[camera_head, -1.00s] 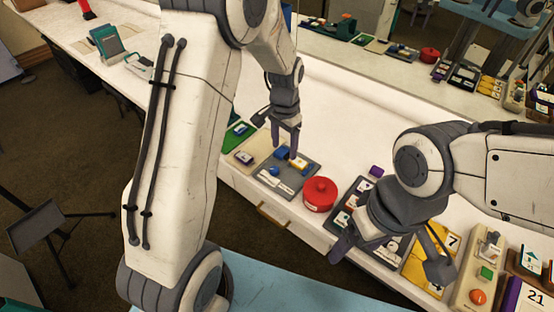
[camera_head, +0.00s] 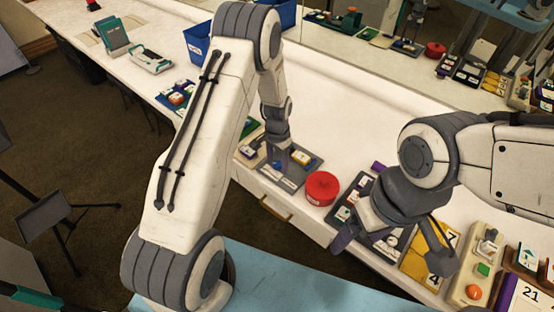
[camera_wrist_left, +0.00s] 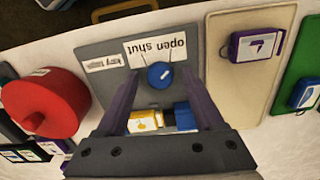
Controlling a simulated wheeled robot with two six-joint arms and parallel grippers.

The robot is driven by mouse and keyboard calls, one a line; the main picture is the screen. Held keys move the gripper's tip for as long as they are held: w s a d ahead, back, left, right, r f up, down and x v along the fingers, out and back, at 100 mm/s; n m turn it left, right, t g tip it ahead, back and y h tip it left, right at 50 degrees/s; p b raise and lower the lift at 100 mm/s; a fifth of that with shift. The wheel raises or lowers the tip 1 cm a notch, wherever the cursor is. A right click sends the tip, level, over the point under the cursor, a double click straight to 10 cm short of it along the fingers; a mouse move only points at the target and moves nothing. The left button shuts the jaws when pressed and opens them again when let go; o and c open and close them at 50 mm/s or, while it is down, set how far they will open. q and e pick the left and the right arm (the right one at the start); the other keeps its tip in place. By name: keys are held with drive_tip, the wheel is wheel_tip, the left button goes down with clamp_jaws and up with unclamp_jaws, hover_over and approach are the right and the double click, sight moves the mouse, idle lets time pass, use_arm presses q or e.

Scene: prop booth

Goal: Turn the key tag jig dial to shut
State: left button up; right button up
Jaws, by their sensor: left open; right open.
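The key tag jig is a grey board (camera_head: 312,163), also in the left wrist view (camera_wrist_left: 98,92), with an upside-down "open shut" label (camera_wrist_left: 158,47). Its round blue dial (camera_wrist_left: 160,75) has a small pale mark; which word it points to I cannot tell surely. My left gripper (camera_head: 277,163) is over the jig, pointing down. In the left wrist view its open fingers (camera_wrist_left: 160,80) stand on either side of the dial, with gaps visible. A yellow-and-white tag (camera_wrist_left: 145,121) and a blue block (camera_wrist_left: 185,117) lie nearer the palm. My right gripper (camera_head: 392,248) is open and empty over the right-hand boards.
A red round container (camera_head: 321,188) stands close beside the jig. A cream board (camera_wrist_left: 243,88) and a green board (camera_wrist_left: 298,75) lie on its other side. Yellow number cards (camera_head: 428,257) and a control box (camera_head: 477,272) are at the right.

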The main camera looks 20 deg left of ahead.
use_arm(q)
clamp_jaws()
drive_tip(key=shift+n, duration=0.4)
drive_tip(key=n, duration=0.3)
drive_tip(key=shift+n+b, duration=0.4)
drive_tip(key=n, duration=0.5)
drive_tip(key=shift+b, duration=0.3)
drive_tip(key=n, duration=0.5)
drive_tip(key=shift+n, duration=0.4)
drive_tip(key=shift+n+b, duration=0.35)
drive_tip(key=shift+n, duration=1.85)
drive_tip(key=shift+w, duration=0.1)
